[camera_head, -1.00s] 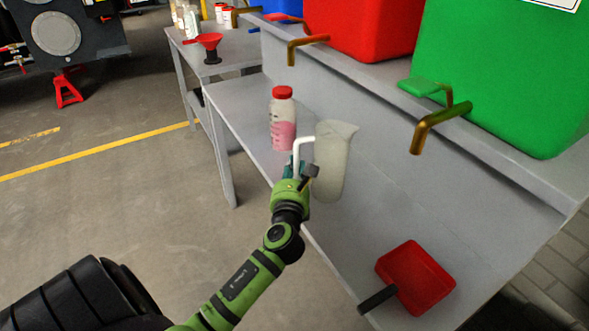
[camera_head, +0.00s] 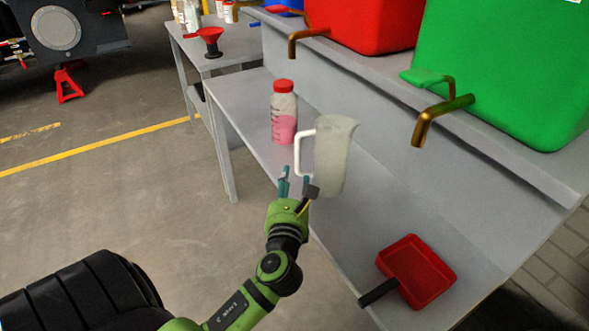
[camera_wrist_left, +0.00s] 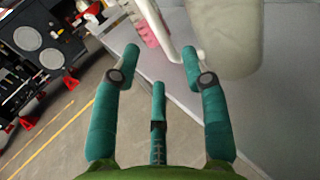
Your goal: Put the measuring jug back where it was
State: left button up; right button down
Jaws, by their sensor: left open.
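The measuring jug (camera_head: 335,158) is a translucent pale grey jug with a white handle. It appears upright on the grey lower shelf (camera_head: 245,105), its handle towards my left arm. My left gripper (camera_head: 296,182) is open and empty, just below and in front of the handle, partly overlapping the jug's lower edge. In the left wrist view the open fingers (camera_wrist_left: 160,58) point at the handle (camera_wrist_left: 157,25), whose lower end shows close to the right fingertip. The jug's body (camera_wrist_left: 225,40) fills the upper right there. My right gripper is not in view.
A red-capped bottle with pink liquid (camera_head: 284,115) stands left of the jug. A red tray with a black handle (camera_head: 425,275) lies at the shelf's right. Brass taps (camera_head: 440,120) hang above from red and green containers (camera_head: 510,70). A red funnel (camera_head: 210,38) stands further back.

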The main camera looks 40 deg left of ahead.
pick_arm(q)
jog(key=shift+v, duration=2.2)
